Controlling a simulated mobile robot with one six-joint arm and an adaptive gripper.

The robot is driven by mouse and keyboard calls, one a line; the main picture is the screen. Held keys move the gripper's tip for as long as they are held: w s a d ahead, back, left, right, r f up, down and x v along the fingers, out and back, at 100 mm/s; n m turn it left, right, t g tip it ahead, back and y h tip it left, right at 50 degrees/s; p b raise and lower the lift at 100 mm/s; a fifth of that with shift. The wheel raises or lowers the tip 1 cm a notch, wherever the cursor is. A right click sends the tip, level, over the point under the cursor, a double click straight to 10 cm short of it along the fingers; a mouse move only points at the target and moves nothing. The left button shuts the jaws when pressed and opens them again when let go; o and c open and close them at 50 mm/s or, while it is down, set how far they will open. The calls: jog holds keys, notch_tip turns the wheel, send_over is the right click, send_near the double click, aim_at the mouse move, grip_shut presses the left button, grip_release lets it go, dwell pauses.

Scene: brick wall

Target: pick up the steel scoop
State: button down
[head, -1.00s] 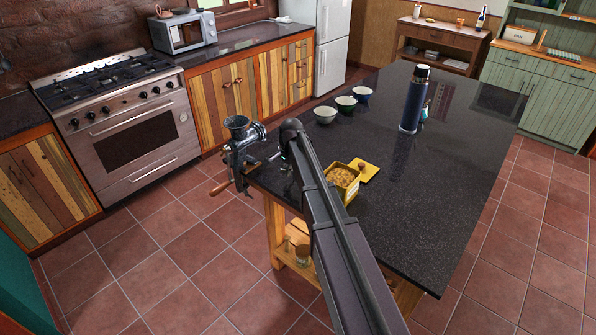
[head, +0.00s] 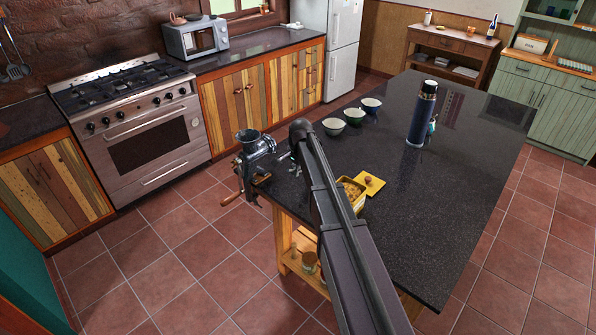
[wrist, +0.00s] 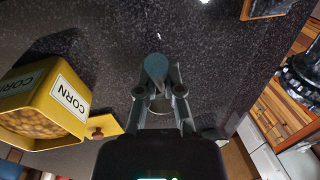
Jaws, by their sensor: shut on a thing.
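My gripper shows in the wrist view (wrist: 157,80), above the dark speckled worktop. Its fingers are shut on the steel scoop (wrist: 155,66), whose rounded grey-teal end shows between the fingertips. The rest of the scoop is hard to make out among the fingers. In the head view my arm hides most of the gripper, and only a small part shows left of the arm's end, near the island's left edge. I cannot tell from these views how far the scoop is above the worktop.
An open yellow corn tin (head: 352,192) stands beside my arm, its lid (head: 371,185) next to it; the tin is left of my gripper in the wrist view (wrist: 40,105). A meat grinder (head: 255,155) sits at the island's left corner. Several bowls and a dark flask (head: 422,113) stand farther back.

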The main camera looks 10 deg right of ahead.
jog(key=shift+r+p, duration=1.6)
jog(key=shift+r, duration=0.45)
jog(key=shift+r, duration=0.1)
jog(key=s+a+r+m+g+y+p, duration=0.1)
jog(key=s+a+r+m+y+p, duration=0.1)
jog(key=r+p, duration=0.5)
jog(key=shift+s+a+r+m+y, duration=0.4)
jog(key=shift+a+m, duration=0.2)
jog(key=shift+a, duration=0.55)
jog(key=shift+d, duration=0.2)
